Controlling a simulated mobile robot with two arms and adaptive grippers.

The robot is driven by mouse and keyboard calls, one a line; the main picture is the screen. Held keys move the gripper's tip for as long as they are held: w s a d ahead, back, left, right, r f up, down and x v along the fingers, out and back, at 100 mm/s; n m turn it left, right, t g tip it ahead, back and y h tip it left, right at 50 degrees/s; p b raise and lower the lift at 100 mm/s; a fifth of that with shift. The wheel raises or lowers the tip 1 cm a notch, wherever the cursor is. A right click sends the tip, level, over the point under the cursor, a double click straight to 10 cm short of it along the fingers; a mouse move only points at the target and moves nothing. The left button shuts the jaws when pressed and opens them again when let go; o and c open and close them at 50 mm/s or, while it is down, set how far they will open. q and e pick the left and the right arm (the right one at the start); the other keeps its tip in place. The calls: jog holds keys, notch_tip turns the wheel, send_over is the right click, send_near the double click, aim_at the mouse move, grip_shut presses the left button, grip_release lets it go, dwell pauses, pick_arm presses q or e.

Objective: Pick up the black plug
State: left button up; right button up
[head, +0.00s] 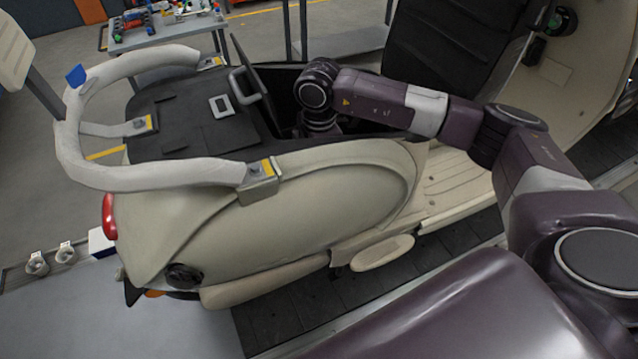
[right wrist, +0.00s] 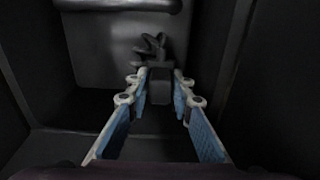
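The black plug (right wrist: 159,91) is a small dark block with a looped dark cable or bracket above it, low inside a dark compartment in the right wrist view. My right gripper (right wrist: 161,82) is open, with its blue-padded fingers on either side of the plug. I cannot tell whether the pads touch it. In the head view my right arm reaches into the opening under the raised seat, and its gripper is hidden there. The plug is also hidden in the head view. My left gripper is out of view.
The cream scooter (head: 280,206) stands on the dark slat conveyor (head: 290,318). Dark compartment walls (right wrist: 285,90) surround the gripper. A table with parts (head: 165,35) stands behind.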

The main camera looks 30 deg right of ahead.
grip_shut()
jog(key=shift+w+r, duration=0.1)
jog(key=shift+r, duration=0.5)
notch_tip(320, 180, up, 31)
jog(key=p, duration=0.8)
jog(key=shift+p, duration=0.35)
dwell(2.2)
jog(key=shift+f, duration=0.1)
